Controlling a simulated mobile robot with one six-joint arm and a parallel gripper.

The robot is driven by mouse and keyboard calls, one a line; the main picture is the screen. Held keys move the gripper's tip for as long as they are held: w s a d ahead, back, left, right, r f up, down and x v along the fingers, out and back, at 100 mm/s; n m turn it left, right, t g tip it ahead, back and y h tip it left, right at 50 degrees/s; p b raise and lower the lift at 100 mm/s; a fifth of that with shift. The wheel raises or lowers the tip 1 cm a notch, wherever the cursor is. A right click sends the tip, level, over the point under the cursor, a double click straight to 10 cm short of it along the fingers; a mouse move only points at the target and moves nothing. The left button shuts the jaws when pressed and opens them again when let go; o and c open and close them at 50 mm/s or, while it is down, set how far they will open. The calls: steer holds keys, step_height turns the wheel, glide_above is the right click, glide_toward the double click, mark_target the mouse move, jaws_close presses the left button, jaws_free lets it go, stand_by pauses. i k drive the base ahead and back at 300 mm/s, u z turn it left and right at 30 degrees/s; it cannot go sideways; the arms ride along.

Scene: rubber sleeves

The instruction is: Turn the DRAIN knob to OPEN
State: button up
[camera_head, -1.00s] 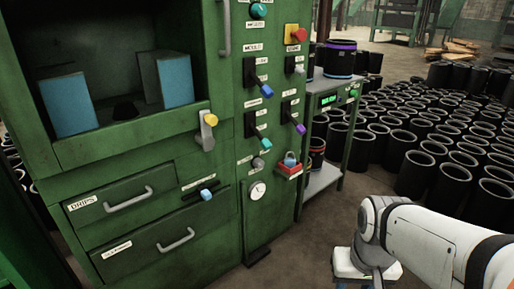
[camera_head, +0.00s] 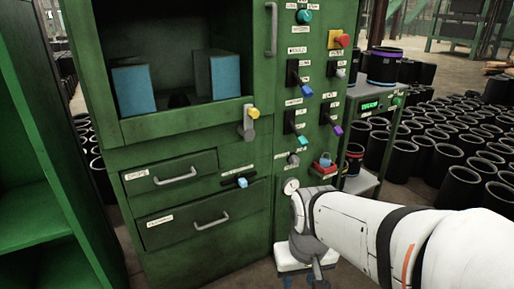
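A small grey knob (camera_head: 293,160) sits low on the green machine's control panel, with small labels around it. The labels are too small to read, so I cannot tell if this is the DRAIN knob or how it is set. A round white gauge (camera_head: 290,186) is below it, partly covered by my arm. My arm reaches in from the right, and its grey wrist is in front of the machine's lower right part. The end of my arm (camera_head: 297,266) points down at the bottom edge, well below the knob. Its fingers cannot be made out.
A yellow-tipped lever (camera_head: 249,124) juts out beside the open chamber. A green shelf (camera_head: 30,200) stands close at left. Black sleeves cover the floor at right.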

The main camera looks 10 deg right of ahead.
mark_target(294, 160)
steer(key=z, duration=0.05)
steer(key=i, duration=1)
steer(key=u, duration=0.05)
